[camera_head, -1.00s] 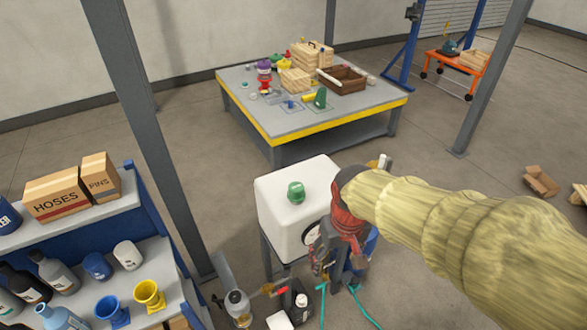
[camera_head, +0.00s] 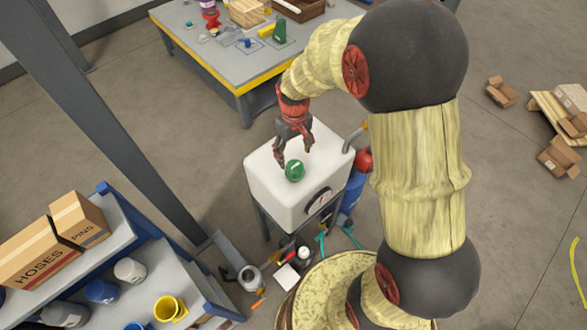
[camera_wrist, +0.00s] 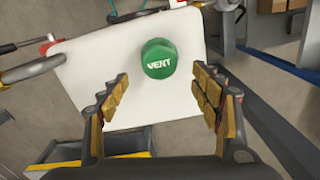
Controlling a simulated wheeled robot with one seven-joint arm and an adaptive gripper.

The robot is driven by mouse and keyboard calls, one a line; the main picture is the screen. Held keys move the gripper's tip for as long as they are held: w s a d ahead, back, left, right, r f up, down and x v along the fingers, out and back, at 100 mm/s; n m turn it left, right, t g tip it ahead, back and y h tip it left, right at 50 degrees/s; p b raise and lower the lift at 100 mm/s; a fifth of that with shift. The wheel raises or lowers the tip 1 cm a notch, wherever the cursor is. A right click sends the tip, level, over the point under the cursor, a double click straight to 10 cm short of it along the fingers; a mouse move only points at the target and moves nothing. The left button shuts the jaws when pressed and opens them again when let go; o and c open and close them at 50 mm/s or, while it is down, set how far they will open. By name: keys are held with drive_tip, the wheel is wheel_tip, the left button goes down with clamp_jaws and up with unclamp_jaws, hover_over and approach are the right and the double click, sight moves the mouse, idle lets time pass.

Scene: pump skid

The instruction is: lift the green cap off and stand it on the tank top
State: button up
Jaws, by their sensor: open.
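The green cap (camera_head: 294,171) sits on the white tank's top (camera_head: 325,145). In the wrist view the cap (camera_wrist: 159,58) shows white letters reading VENT, and the white tank top (camera_wrist: 100,62) spreads around it. My gripper (camera_head: 293,160) is over the tank at the cap, pointing down. In the wrist view my gripper (camera_wrist: 160,88) is open, with one padded finger to each side and nothing between the pads. The cap lies slightly beyond the fingertips there, about midway between them. Whether a finger touches the tank top I cannot tell.
A dark round gauge (camera_head: 318,201) is on the tank's front. A grey pipe (camera_head: 355,138) stands at its right, near a red and blue thing. A shelf with boxes (camera_head: 50,240) is at the left. A worktable (camera_head: 215,60) stands behind. Much of the tank top is bare.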

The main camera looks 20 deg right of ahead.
sight(295, 165)
wheel_tip(295, 165, down, 7)
drive_tip(key=shift+s+r, duration=0.15)
drive_tip(key=shift+c, duration=0.7)
drive_tip(key=c, duration=1.1)
drive_tip(key=shift+c, duration=0.6)
